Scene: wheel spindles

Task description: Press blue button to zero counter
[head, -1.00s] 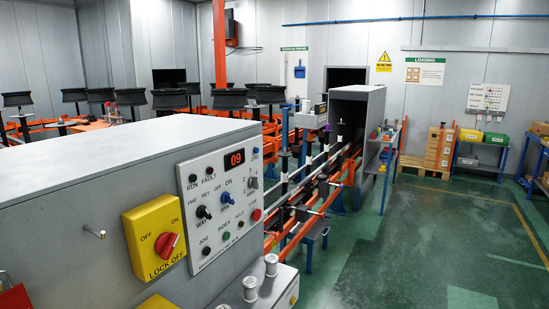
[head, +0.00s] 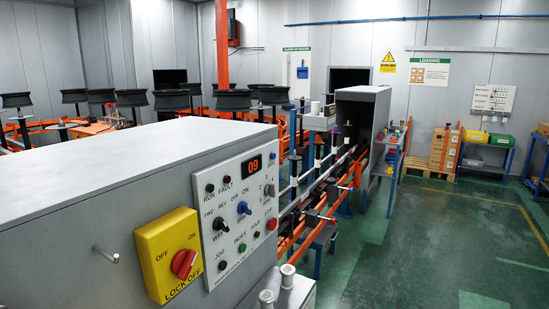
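The grey control panel (head: 213,250) faces me on the end of a grey cabinet. Its counter display (head: 251,167) reads 09 in red digits. A small blue button (head: 272,156) sits to the upper right of the display; its label is too small to read surely. A blue knob (head: 243,208) sits lower, below the display. Neither of my grippers is in view, and nothing touches the panel.
A yellow lock-off box (head: 160,275) with a red rotary handle (head: 184,264) is left of the panel. A metal peg (head: 106,254) sticks out of the cabinet (head: 60,230). Orange conveyor rails run behind. The green floor (head: 400,270) at right is clear.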

